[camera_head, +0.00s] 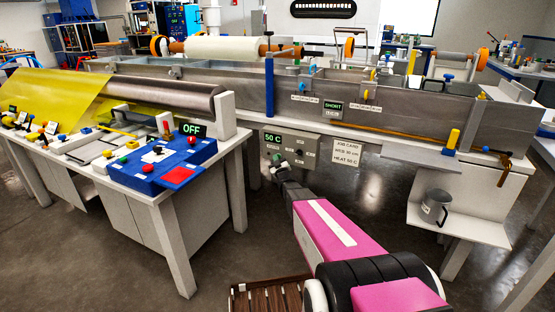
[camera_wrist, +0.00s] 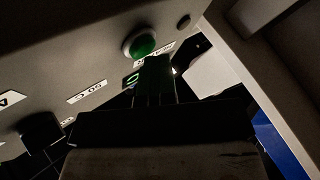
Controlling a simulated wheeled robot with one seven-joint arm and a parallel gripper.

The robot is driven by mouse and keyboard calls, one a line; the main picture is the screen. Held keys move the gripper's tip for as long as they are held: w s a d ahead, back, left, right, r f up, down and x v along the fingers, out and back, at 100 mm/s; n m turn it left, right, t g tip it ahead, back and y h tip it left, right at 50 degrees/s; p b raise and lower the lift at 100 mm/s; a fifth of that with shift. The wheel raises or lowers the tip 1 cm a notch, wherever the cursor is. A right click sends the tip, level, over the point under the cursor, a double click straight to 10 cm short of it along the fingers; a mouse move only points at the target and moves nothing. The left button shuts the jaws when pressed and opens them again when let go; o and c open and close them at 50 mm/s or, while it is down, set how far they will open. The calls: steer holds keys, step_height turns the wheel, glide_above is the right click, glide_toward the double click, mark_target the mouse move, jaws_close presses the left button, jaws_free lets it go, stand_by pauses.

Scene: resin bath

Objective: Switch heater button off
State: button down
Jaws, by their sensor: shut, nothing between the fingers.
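The heater control box (camera_head: 304,145) is a grey panel under the front of the long bath, with a green display reading 50 C and dark knobs. A round green button (camera_head: 276,157) sits at its lower left, and the wrist view shows it close up as a green dome in a pale ring (camera_wrist: 140,44). My gripper (camera_head: 281,169) is at this button, with its dark fingers (camera_wrist: 155,78) shut and empty. The fingertips appear just below the button in the wrist view; I cannot tell whether they touch it. A black knob (camera_wrist: 40,128) is to the left there.
A blue control panel (camera_head: 165,162) with an OFF display stands on the white table to the left. A white sign reading HEAT 50 C (camera_head: 347,154) hangs right of the box. A metal jug (camera_head: 435,206) stands on a low shelf at the right. The floor between is open.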

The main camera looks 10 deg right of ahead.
steer(key=shift+s, duration=0.1)
steer(key=s+a, duration=0.3)
steer(key=s, duration=0.2)
steer(key=shift+a, duration=0.3)
stand_by(0.3)
stand_by(1.7)
